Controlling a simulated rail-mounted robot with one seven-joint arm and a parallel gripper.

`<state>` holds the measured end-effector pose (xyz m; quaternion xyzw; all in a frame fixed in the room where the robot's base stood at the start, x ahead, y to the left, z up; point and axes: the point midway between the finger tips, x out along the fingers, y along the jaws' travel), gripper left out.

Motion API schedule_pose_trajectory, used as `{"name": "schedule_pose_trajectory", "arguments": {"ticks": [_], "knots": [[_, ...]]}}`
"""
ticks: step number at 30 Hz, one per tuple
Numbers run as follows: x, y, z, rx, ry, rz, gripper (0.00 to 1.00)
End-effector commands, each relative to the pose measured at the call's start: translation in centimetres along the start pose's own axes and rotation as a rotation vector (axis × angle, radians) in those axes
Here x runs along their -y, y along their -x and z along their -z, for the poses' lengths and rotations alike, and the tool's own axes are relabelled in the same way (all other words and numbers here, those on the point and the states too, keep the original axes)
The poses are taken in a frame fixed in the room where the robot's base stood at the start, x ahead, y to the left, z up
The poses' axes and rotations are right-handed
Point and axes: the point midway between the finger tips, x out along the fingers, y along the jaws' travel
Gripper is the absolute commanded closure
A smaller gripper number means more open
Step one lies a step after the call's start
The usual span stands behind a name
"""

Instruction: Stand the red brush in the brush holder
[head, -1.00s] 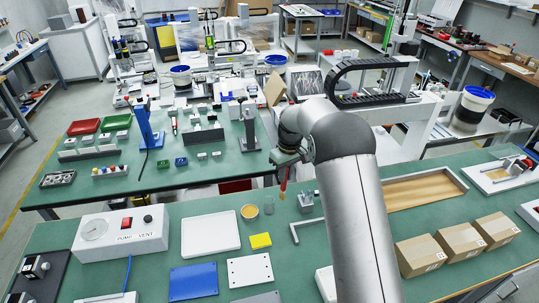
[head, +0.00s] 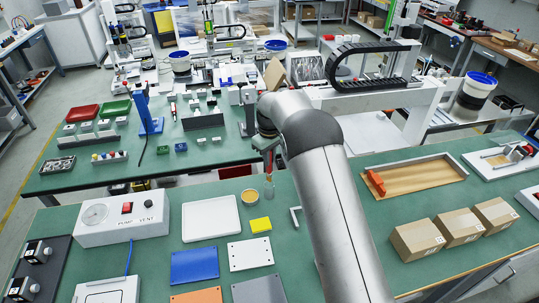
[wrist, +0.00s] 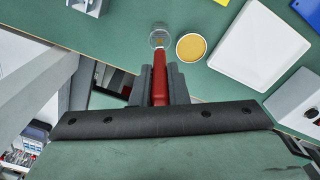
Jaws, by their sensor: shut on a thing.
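My gripper (head: 268,152) is shut on the red brush, whose handle (wrist: 160,76) shows between the two dark fingers in the wrist view. In the head view the brush (head: 269,165) hangs roughly upright, lower end down. The brush holder looks like a small clear glass cup (head: 268,190) on the green bench; it also shows in the wrist view (wrist: 159,37). The brush's lower end lines up with the cup's mouth and overlaps it in both views. I cannot tell whether the tip is inside the cup or just above it.
A round tin with orange-yellow contents (head: 251,197) stands close beside the cup. A yellow block (head: 260,224), a white tray (head: 211,218) and a blue plate (head: 194,265) lie near. A wood-floored tray (head: 420,182) and cardboard boxes (head: 461,227) are to the right.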

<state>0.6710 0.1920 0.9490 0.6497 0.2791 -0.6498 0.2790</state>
Motion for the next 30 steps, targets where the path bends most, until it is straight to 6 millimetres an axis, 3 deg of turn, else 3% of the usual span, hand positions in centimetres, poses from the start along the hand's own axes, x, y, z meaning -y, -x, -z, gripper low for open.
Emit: {"name": "schedule_pose_trajectory", "arguments": {"ticks": [18, 30], "knots": [[0.0, -5.3, 0.0, 0.0, -0.001, 0.0, 1.0], [0.0, -6.4, 0.0, -0.001, 0.0, 0.0, 1.0]]}}
